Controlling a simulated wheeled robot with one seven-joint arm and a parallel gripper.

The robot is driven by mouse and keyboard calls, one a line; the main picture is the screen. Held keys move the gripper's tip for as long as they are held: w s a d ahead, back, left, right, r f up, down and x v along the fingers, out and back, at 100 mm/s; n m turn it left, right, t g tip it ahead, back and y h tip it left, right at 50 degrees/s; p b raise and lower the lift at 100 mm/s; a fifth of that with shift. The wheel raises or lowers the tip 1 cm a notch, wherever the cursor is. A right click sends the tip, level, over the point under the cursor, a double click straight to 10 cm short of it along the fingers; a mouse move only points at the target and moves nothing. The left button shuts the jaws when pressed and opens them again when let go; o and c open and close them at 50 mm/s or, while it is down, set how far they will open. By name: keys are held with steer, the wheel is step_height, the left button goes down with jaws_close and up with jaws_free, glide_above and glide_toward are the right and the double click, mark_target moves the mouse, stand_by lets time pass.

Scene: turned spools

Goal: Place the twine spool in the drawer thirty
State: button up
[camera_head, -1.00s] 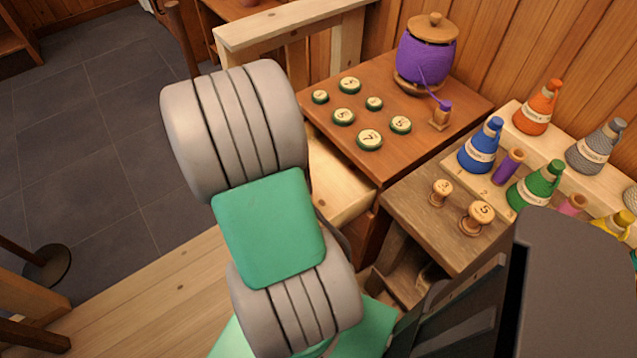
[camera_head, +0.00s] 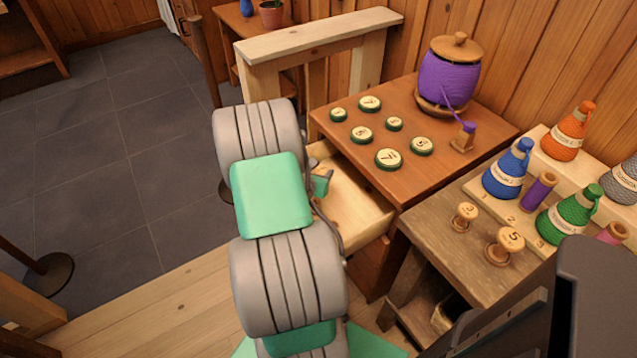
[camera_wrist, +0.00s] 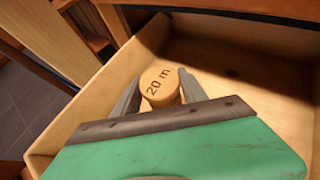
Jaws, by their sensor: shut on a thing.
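A wooden spool (camera_wrist: 159,84), with "20 m" on its round top, sits between the fingers of my gripper (camera_wrist: 160,93) in the wrist view. The gripper is shut on it. Its lower part is hidden by the fingers and the green hand. The open wooden drawer (camera_wrist: 235,62) is around and below the spool; I cannot tell whether the spool touches its floor. In the head view the drawer (camera_head: 355,200) is pulled out from the brown cabinet, and my arm covers its left part. No "thirty" label is readable.
Several numbered green-rimmed discs (camera_head: 388,159) and a purple twine jar (camera_head: 449,78) stand on the cabinet top (camera_head: 420,185). Right of it, a lower wooden table (camera_head: 455,255) bears two small spools (camera_head: 505,245), and coloured cones (camera_head: 509,170) stand behind. A wooden rail (camera_head: 318,38) stands behind the drawer.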

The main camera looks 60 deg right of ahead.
steer(key=f, duration=0.2)
steer(key=f+b, duration=0.1)
steer(key=shift+w+d+f, duration=0.15)
steer(key=shift+w+f, duration=0.05)
steer(key=shift+f, duration=0.15)
steer(key=shift+r, duration=0.1)
steer(key=o, duration=1.4)
steer(key=shift+a+r, duration=0.15)
steer(key=shift+a, duration=0.05)
steer(key=p+v, duration=0.1)
steer(key=v, duration=0.6)
steer(key=shift+a, duration=0.1)
